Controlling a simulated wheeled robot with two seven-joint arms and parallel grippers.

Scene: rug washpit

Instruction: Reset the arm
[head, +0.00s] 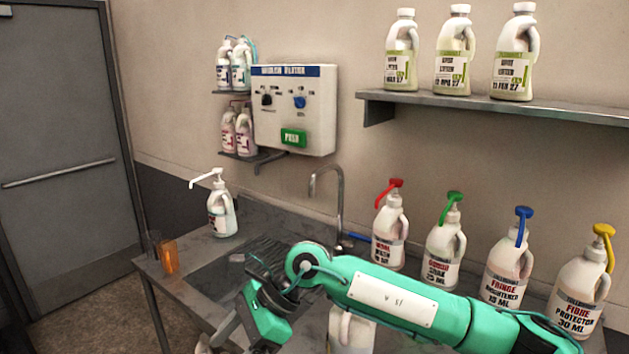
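My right arm (385,297) comes in from the lower right and reaches across the front of the counter. It bends at a round green joint over the sink's right side. No held object is clearly visible there. My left gripper is not in view.
Bottles with red (388,235), green (443,250), blue (508,265) and yellow (580,290) pumps stand behind my arm. A white bottle (350,333) is partly hidden below it. A faucet (340,200), pump bottle (222,215) and orange cup (169,257) are nearby.

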